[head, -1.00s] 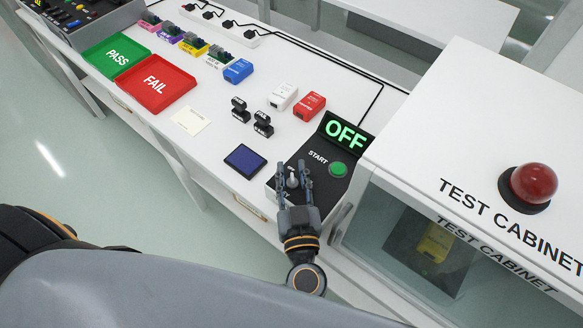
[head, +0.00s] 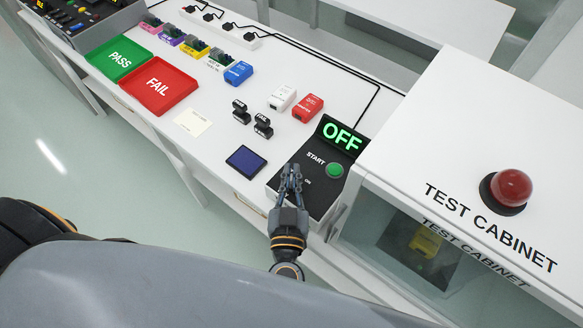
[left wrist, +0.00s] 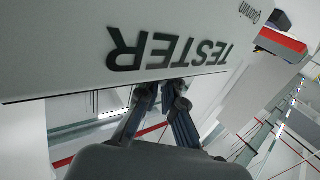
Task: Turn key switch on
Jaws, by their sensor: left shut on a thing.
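The black control box (head: 313,202) stands left of the test cabinet in the head view. Its display (head: 340,137) reads OFF in green, and a green START button (head: 335,170) sits below it. A small ON label (head: 308,181) shows on its face. My left gripper (head: 290,174) is over the box's left part, its fingers closed together on the key switch. The switch is hidden by the fingers. In the left wrist view my left gripper (left wrist: 160,92) has its fingertips close together by a pale surface lettered TESTER (left wrist: 168,52), upside down. My right gripper is not in view.
The test cabinet (head: 485,130) with a red dome button (head: 508,189) stands close on the right. Left of the box lie a dark blue pad (head: 246,161), black clips (head: 263,126), white and red blocks (head: 308,107), and PASS and FAIL trays (head: 160,84).

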